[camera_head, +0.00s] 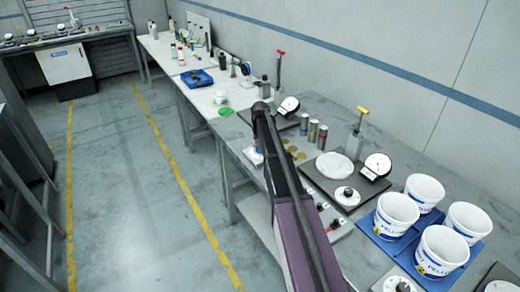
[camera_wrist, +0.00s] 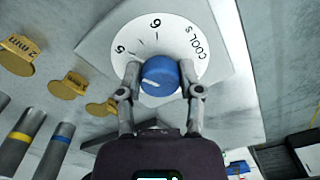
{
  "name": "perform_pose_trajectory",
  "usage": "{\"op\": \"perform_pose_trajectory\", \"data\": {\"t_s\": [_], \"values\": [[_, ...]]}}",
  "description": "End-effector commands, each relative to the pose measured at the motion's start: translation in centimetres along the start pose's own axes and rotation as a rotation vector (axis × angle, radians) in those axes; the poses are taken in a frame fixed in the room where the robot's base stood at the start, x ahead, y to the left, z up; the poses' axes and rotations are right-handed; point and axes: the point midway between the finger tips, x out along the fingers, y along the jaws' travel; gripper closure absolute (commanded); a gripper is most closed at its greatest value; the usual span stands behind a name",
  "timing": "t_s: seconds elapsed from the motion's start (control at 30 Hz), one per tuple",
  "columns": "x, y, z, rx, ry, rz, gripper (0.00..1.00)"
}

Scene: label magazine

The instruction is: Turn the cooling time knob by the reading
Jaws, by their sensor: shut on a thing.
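The blue cooling time knob (camera_wrist: 160,76) sits at the centre of a white dial (camera_wrist: 190,32) in the wrist view. The dial is marked "COOL s", with printed digits and tick marks beside the knob. A white pointer line shows on the knob's lower left part. My gripper (camera_wrist: 160,80) is shut on the knob, one finger on each side of it. In the head view my arm hides the gripper and most of the knob's place. Two round gauges stand on the bench, one nearer (camera_head: 378,166) and one farther (camera_head: 289,106); their readings are too small to tell.
Brass tags, one marked "2 mm" (camera_wrist: 18,55), lie left of the dial. Several cans (camera_head: 313,130) stand behind my arm. White buckets (camera_head: 441,249) on a blue tray (camera_head: 388,245) stand at the right. The floor left of the bench (camera_head: 145,200) is clear.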

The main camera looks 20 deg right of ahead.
Motion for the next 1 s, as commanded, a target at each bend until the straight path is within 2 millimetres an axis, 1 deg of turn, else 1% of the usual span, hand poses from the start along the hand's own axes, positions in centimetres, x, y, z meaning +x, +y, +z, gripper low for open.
{"op": "perform_pose_trajectory", "data": {"t_s": [0.03,0.7,1.0], "values": [[0.05,0.0,0.21,0.044,-0.004,0.0,1.0],[0.05,-0.05,0.2,0.675,-0.004,0.002,1.0],[0.05,-0.06,0.19,0.881,-0.005,0.003,1.0]]}}
